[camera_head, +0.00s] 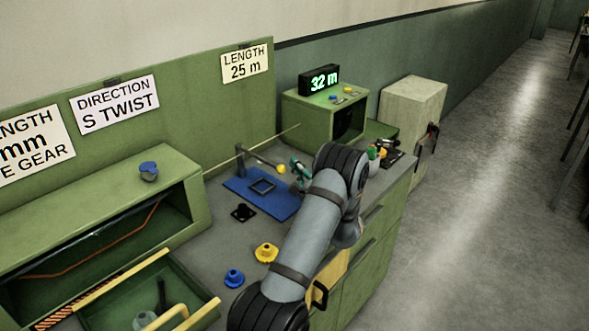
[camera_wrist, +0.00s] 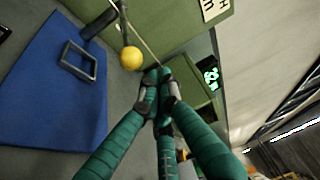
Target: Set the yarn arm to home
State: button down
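The yarn arm (camera_head: 262,159) is a dark bar reaching from a post at the back of a blue plate (camera_head: 273,203), with a yellow ball knob (camera_head: 281,169) at its end. The knob (camera_wrist: 131,58) also shows in the wrist view, just beyond and left of my fingertips. My gripper (camera_head: 300,168) is right of the knob in the head view. In the wrist view its teal fingers (camera_wrist: 158,82) come together at the tips, with nothing seen between them. They look apart from the knob, but depth is hard to judge. No home mark is readable.
A square frame (camera_head: 262,186) lies on the blue plate. A green box (camera_head: 300,110) with a "32 m" display (camera_head: 319,80) stands behind. Yellow (camera_head: 266,252) and blue (camera_head: 234,277) spool-like pieces sit in front. A thin tan rod (camera_head: 225,164) runs behind the arm.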

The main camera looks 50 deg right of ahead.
jog(key=d+b+v, duration=0.1)
jog(key=b+v, duration=0.3)
jog(key=v, duration=0.5)
jog(key=shift+s+r, duration=0.15)
jog(key=shift+s, duration=0.5)
jog(key=w+d+p, duration=0.2)
jog(key=w+p, duration=0.3)
jog(key=w, duration=0.4)
jog(key=shift+w+d, duration=0.25)
jog(key=shift+d, duration=0.1)
jog(key=shift+a, duration=0.15)
